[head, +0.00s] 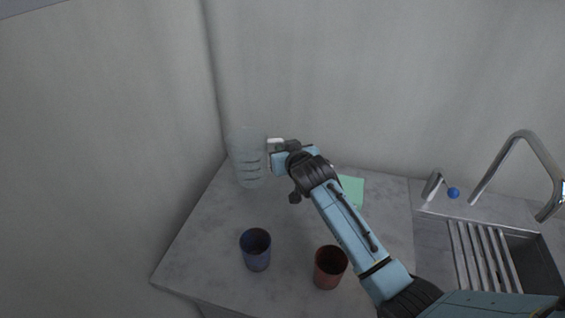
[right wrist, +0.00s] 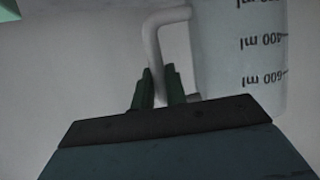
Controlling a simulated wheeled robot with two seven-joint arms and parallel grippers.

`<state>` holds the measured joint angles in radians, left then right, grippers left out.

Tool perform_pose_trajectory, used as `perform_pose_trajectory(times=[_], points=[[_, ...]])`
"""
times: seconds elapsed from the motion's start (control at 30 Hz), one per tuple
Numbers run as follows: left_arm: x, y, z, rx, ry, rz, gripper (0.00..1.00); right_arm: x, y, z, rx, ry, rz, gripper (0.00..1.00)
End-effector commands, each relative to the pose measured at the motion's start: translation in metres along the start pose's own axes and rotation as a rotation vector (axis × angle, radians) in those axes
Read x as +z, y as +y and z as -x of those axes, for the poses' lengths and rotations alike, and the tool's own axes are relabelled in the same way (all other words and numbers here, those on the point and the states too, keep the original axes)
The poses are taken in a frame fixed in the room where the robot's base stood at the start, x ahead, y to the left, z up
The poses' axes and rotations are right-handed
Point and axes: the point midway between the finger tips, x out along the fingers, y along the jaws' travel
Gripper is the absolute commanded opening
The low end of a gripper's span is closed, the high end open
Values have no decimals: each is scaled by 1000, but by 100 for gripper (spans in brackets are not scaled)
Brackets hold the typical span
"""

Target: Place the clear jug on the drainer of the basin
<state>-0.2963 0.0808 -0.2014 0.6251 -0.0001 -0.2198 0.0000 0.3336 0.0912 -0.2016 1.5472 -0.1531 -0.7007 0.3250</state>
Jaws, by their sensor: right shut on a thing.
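The clear jug (head: 247,160) stands upright at the back left of the counter, near the corner of the walls. Its measuring marks and white handle show in the right wrist view, with the jug body (right wrist: 240,50) at the right. My right gripper (head: 275,158) reaches the jug's handle from the right. In the right wrist view the fingers (right wrist: 160,88) are shut on the handle. The basin (head: 535,262) is at the right, with a slatted drainer (head: 480,255) on its left part. My left gripper is not in view.
A blue cup (head: 256,250) and a red-brown cup (head: 329,267) stand at the front of the counter.

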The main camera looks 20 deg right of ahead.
Motion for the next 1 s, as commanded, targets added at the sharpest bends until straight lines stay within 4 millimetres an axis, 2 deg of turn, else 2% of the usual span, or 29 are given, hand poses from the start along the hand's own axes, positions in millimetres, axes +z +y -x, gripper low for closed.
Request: perform_pose_trajectory(times=[0.2,0.6,0.63,0.77,1.0], points=[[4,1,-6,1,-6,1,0,29,0,-11,-1,-3,-1,0],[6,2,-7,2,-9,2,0,34,0,-14,-1,0,-1,0],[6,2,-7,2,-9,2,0,34,0,-13,0,-1,0,18],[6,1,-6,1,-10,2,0,33,0,-13,0,-1,0,35],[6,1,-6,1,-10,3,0,33,0,-13,0,-1,0,36]])
